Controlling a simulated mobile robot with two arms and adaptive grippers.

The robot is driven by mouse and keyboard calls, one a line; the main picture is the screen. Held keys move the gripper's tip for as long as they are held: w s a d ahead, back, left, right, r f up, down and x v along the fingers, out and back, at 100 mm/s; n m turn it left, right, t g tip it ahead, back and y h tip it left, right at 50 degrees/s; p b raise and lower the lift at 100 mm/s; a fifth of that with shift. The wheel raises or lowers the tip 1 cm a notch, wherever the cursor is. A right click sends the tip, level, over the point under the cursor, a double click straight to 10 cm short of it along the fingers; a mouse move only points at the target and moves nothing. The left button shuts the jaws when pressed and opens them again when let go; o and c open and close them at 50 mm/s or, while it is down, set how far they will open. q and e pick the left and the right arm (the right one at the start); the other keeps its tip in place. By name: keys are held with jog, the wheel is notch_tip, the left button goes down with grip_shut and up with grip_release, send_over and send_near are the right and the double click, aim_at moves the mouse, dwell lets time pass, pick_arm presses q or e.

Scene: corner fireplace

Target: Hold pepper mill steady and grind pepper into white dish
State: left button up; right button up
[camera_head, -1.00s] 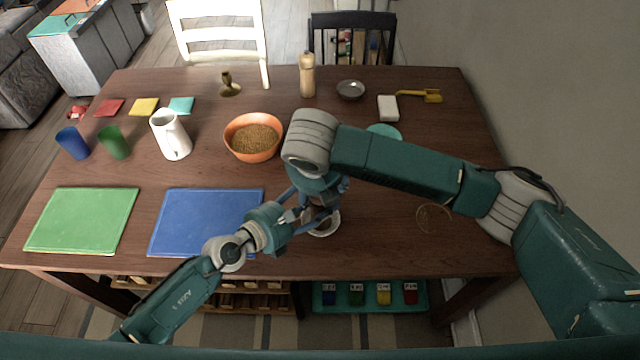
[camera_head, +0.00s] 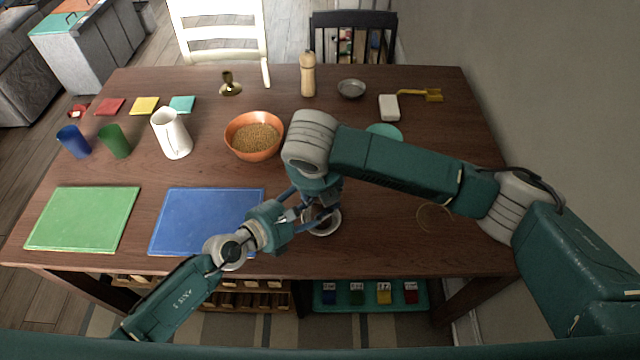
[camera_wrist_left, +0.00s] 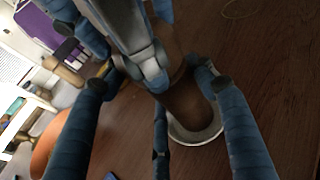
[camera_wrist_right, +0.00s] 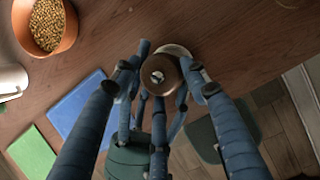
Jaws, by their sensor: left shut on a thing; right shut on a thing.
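A dark brown pepper mill (camera_wrist_right: 170,82) with a silver knob on its round top stands between my two grippers. My right gripper (camera_wrist_right: 165,84) is shut on its top from above. My left gripper (camera_wrist_left: 162,84) is shut around its lower body from the side; the brown body (camera_wrist_left: 188,108) shows between the fingers. The white dish (camera_head: 331,228) is on the table under the mill, and its rim also shows in the left wrist view (camera_wrist_left: 197,139). The arms hide most of the mill in the head view. I cannot see any pepper in the dish.
An orange bowl of grains (camera_head: 240,149), a white pitcher (camera_head: 174,140) and a blue board (camera_head: 190,222) lie to the left. A light wooden mill (camera_head: 307,78) stands at the back. The table right of the dish, under my right arm, is mostly clear.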

jog(key=shift+w+d+r+m, duration=0.1)
jog(key=shift+w+d+m, duration=0.3)
jog(key=shift+m, duration=0.1)
jog(key=shift+a+h, duration=0.1)
jog(key=shift+h, duration=0.2)
jog(key=shift+m+h, duration=0.6)
jog(key=shift+m, duration=1.5)
jog(key=shift+m+g, duration=0.4)
jog(key=shift+m, duration=0.1)
jog(key=o, duration=1.1)
jog(key=shift+s+a, duration=0.1)
jog(key=shift+s, duration=0.05)
jog(key=shift+a, duration=0.2)
